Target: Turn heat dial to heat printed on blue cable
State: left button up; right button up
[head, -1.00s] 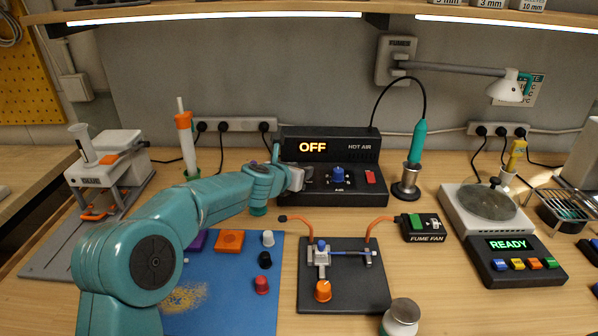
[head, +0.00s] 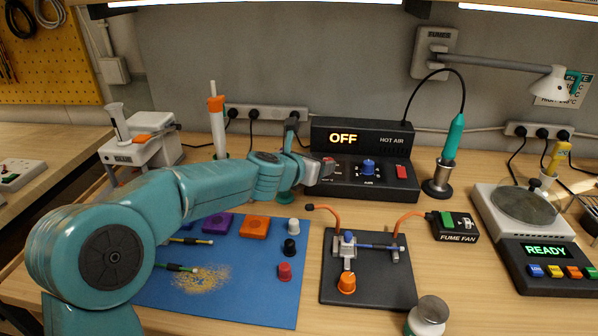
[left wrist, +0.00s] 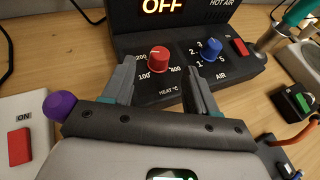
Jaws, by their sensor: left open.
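The hot air station (head: 362,137) reads OFF. Its red heat dial (left wrist: 159,58) shows in the left wrist view with 100, 200 and 400 marks around it. Its exact pointer setting is too small to tell. My left gripper (left wrist: 157,68) is open, with one finger on each side of the dial. In the head view my left gripper (head: 326,168) hides most of the dial. The blue cable (head: 378,247) lies across the clamps of a black fixture (head: 345,290); its print is too small to read. My right gripper is out of view.
A blue air dial (left wrist: 208,49) and red switch (left wrist: 239,46) sit right of the heat dial. A purple knob (left wrist: 59,105) stands near the left finger. A blue mat (head: 240,300) with caps lies in front. The soldering iron (head: 453,140) stands right of the station.

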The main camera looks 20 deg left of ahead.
pick_arm(q)
jog(key=v, duration=0.9)
jog(key=shift+p, duration=0.3)
jog(key=shift+s+r, duration=0.1)
jog(key=n+y+p, duration=0.5)
send_near(329, 159)
jog(key=shift+m, duration=0.3)
jog(key=p+x, duration=0.1)
jog(key=x, duration=0.4)
jog(key=p+x, duration=0.2)
jog(key=x, duration=0.3)
jog(key=shift+s+f+p, duration=0.15)
jog(key=shift+f+p, duration=0.05)
jog(key=shift+p, duration=0.1)
jog(key=shift+c, duration=0.3)
